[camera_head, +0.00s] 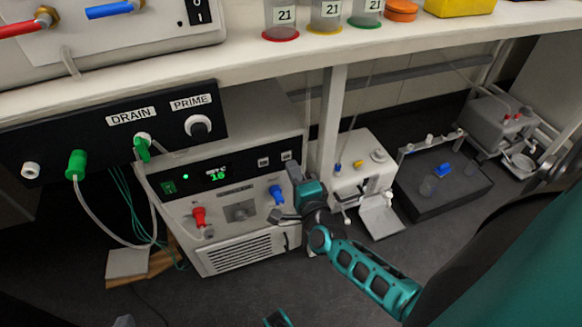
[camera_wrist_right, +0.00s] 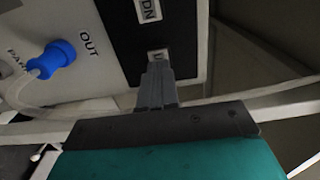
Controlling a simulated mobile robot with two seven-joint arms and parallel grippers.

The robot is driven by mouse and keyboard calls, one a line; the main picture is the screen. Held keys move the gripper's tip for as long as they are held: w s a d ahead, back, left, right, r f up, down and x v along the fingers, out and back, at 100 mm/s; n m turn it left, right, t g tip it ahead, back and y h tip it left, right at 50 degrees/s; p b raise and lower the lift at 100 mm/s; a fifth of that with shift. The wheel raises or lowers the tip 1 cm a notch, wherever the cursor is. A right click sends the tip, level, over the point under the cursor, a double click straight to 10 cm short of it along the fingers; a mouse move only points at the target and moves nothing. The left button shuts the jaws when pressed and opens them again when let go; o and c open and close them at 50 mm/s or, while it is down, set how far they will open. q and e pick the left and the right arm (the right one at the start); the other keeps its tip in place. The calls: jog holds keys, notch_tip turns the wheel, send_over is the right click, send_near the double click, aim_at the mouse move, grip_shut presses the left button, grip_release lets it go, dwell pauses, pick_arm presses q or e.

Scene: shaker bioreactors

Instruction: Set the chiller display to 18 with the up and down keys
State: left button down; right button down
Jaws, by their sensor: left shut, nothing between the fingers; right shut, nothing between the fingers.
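The chiller (camera_head: 252,222) is a white box under the bench with a black control strip. Its green display (camera_head: 217,175) seems to read 10, though the digits are small. Two small white keys sit right of it, the left key (camera_head: 263,162) and the right key (camera_head: 286,155). My right gripper (camera_head: 291,172) is shut and empty at the right key. In the right wrist view its fingertips (camera_wrist_right: 157,68) are at a partly hidden key (camera_wrist_right: 158,54), contact unclear; the key marked DN (camera_wrist_right: 149,10) lies beyond. My left gripper (camera_head: 123,321) barely shows at the bottom edge.
Blue (camera_head: 277,195) and red (camera_head: 199,217) fittings stick out of the chiller front. The DRAIN and PRIME panel (camera_head: 110,140) hangs at its upper left. A bench leg (camera_head: 329,120) stands close right of the chiller. Other devices (camera_head: 362,165) stand farther right.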

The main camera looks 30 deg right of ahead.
aim_at(286, 156)
jog(key=shift+x, duration=0.9)
jog(key=shift+w+d, duration=0.1)
jog(key=shift+w, duration=0.05)
